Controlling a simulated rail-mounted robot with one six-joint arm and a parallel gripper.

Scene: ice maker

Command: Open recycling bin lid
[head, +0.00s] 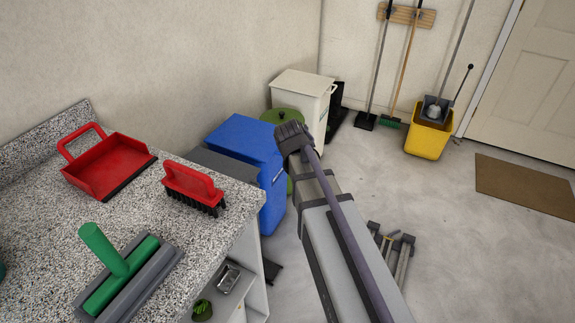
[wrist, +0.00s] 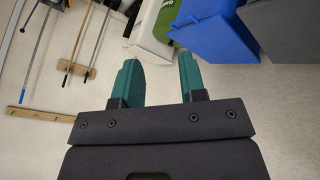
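The blue bin (head: 245,142), which looks like the recycling bin, stands on the floor beyond the counter. Its blue lid looks shut. The blue bin also shows upside down at the upper right of the wrist view (wrist: 220,30). My gripper (wrist: 160,65) has two teal fingers, set wide apart with nothing between them. It is apart from the bin. In the head view my arm reaches up through the middle beside the bin, and my gripper's fingers do not show there.
A green-lidded bin (head: 285,117) and a white bin (head: 302,92) stand behind the blue one, with a grey bin (head: 226,164) in front. The counter (head: 45,225) at left holds a red dustpan, red brush and green squeegee.

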